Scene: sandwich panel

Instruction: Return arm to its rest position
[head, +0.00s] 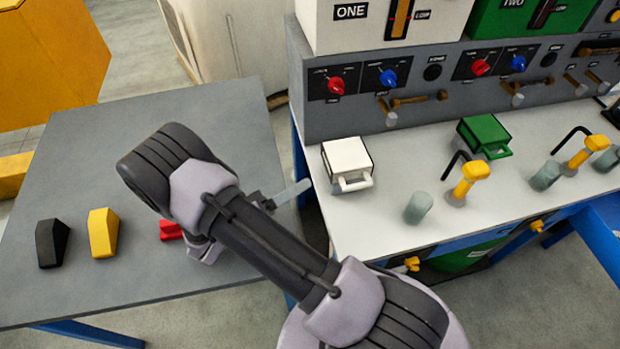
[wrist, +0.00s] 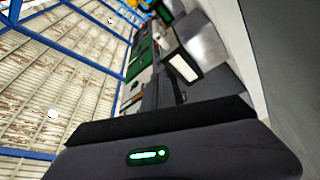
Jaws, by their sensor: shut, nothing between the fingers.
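My arm crosses the middle of the head view, folded back over itself, with its dark elbow at the upper left over the grey table (head: 230,110). My gripper (head: 290,193) shows partly past the arm, pointing right toward the gap between the table and the panel bench (head: 385,235). It is shut and empty, apart from the things around it. Most of its body is hidden behind the arm. In the wrist view a dark housing with a green light fills the bottom, and the view is tilted.
On the table stand a black block (head: 52,243), a yellow block (head: 103,233) and a red block (head: 170,230), partly hidden by my arm. The bench holds a white box (head: 347,160), a green box (head: 484,135) and yellow-topped handles. A knob panel (head: 335,110) rises behind.

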